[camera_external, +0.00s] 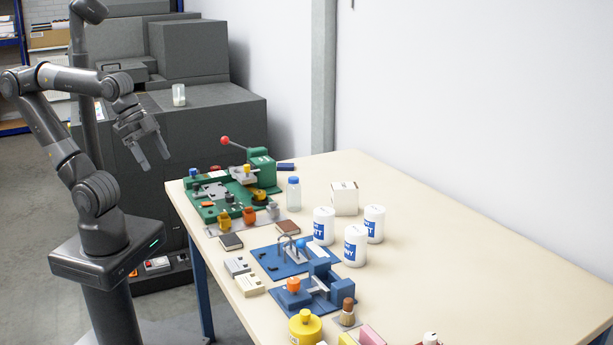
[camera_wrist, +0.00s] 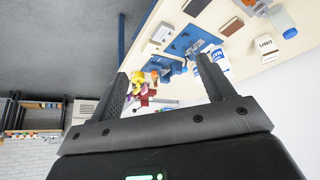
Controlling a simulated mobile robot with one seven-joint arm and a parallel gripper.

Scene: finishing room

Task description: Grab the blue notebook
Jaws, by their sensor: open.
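A small dark blue item (camera_external: 286,167) lies on the table behind the green press in the external view. It may be the blue notebook, but it is too small to tell. Two small notebook-like items lie nearer: one with a dark grey cover (camera_external: 231,241) and one with a brown cover (camera_external: 288,227). In the wrist view the brown one (camera_wrist: 232,26) and the dark one (camera_wrist: 196,6) show near the top. My gripper (camera_external: 153,160) is open and empty, in the air left of the table's far end. Its two fingers (camera_wrist: 162,70) are spread apart in the wrist view.
On the table (camera_external: 480,255) stand a green press (camera_external: 262,168), a clear bottle with a blue cap (camera_external: 293,194), a white box (camera_external: 344,198), several white tubs (camera_external: 355,246) and blue fixtures (camera_external: 280,262). The table's right side is clear. Dark grey cabinets (camera_external: 215,125) stand behind.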

